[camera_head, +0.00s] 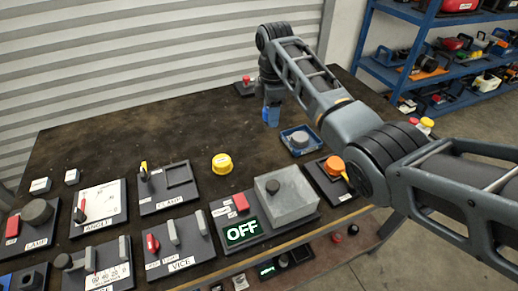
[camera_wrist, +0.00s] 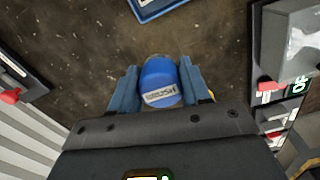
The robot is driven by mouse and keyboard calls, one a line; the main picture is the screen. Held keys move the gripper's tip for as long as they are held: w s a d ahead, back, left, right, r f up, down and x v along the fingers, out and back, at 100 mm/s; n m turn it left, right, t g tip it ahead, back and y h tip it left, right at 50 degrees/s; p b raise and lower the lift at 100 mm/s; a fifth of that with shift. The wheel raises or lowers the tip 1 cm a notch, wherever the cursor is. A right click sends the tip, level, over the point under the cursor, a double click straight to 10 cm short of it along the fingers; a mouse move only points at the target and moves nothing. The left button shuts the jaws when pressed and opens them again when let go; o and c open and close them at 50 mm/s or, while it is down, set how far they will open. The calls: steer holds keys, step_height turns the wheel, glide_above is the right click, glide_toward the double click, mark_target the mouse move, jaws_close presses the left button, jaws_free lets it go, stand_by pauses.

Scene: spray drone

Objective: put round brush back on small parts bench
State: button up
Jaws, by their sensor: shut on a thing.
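The round brush (camera_wrist: 160,82) is a blue rounded piece with a white label reading BRUSH. In the wrist view it sits between the two blue fingers of my gripper (camera_wrist: 158,88), which is shut on it. In the head view my gripper (camera_head: 271,112) points down over the back right part of the dark bench top (camera_head: 190,130). The brush is hard to tell from the blue fingers there. I cannot tell whether it touches the bench. No sign naming the small parts bench is readable.
A blue tray with a grey knob (camera_head: 300,140) is close to my gripper. A yellow button (camera_head: 222,163), a grey box beside an OFF display (camera_head: 287,195) and an orange knob panel (camera_head: 332,172) stand nearer. The back middle of the bench is clear. Blue shelves (camera_head: 400,75) stand at right.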

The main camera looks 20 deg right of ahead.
steer(key=p, duration=0.2)
glide_above(260, 161)
step_height(260, 161, down, 5)
steer(key=shift+d+r, duration=0.1)
steer(key=shift+r, duration=0.1)
steer(key=shift+f, duration=2.05)
steer(key=o, duration=1.1)
steer(key=shift+f, duration=0.1)
step_height(260, 161, up, 12)
steer(key=shift+b, duration=0.4)
